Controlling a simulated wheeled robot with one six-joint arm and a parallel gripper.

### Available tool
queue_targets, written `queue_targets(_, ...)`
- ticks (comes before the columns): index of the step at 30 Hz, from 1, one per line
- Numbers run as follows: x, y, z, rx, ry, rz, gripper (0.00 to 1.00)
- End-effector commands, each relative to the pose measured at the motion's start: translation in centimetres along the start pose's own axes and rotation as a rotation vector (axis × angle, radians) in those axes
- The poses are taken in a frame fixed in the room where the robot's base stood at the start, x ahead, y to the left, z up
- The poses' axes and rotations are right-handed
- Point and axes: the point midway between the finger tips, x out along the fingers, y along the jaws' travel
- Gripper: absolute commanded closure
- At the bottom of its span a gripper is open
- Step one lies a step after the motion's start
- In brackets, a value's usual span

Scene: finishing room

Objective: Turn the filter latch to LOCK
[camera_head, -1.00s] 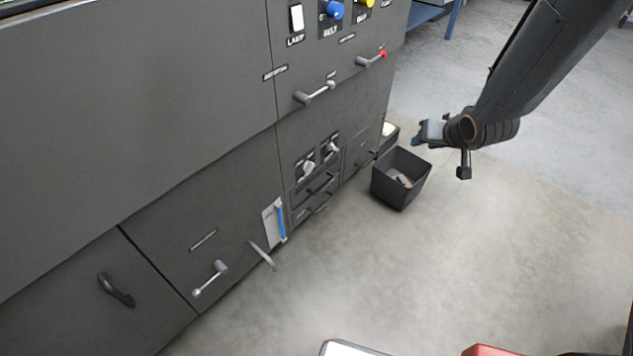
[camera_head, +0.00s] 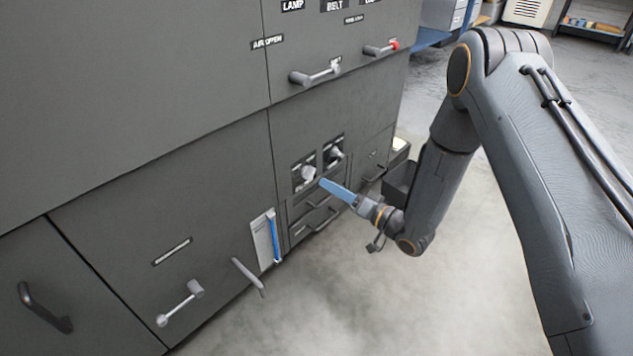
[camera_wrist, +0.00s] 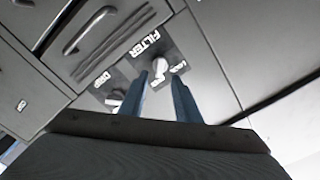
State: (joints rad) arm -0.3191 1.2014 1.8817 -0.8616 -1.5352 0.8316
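The filter latch (camera_wrist: 160,65) is a pale knob on a dark square plate with a FILTER label, ahead of my fingertips in the wrist view. In the head view it is the left of two small knobs (camera_head: 307,174) on the cabinet front. Small lettering beside it is too unclear to read, so I cannot tell its setting. My gripper (camera_wrist: 160,79) is open, with two blue-grey fingers apart and nothing between them. In the head view my gripper (camera_head: 328,184) is just right of and below the latch, apparently short of it.
The DRIP knob (camera_wrist: 115,97) sits close beside the latch. Drawers with bar handles (camera_head: 318,215) are below it. Lever handles (camera_head: 315,74) stick out above, and a crank (camera_head: 180,303) at lower left. A dark bin (camera_head: 398,182) stands behind my arm. The floor in front is clear.

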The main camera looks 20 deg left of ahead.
Motion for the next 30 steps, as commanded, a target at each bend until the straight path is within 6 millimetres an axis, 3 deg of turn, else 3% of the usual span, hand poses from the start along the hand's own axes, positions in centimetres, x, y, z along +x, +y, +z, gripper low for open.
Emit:
queue_targets(12,5.9,0.1,0.0,-0.003,-0.001,0.001,0.7)
queue_targets(24,6.9,0.0,-0.1,-0.002,0.0,0.003,0.7)
queue_targets(25,6.9,0.0,-0.1,-0.002,-0.001,0.003,0.72)
queue_targets(30,6.9,0.0,-0.1,-0.002,-0.001,0.003,1.0)
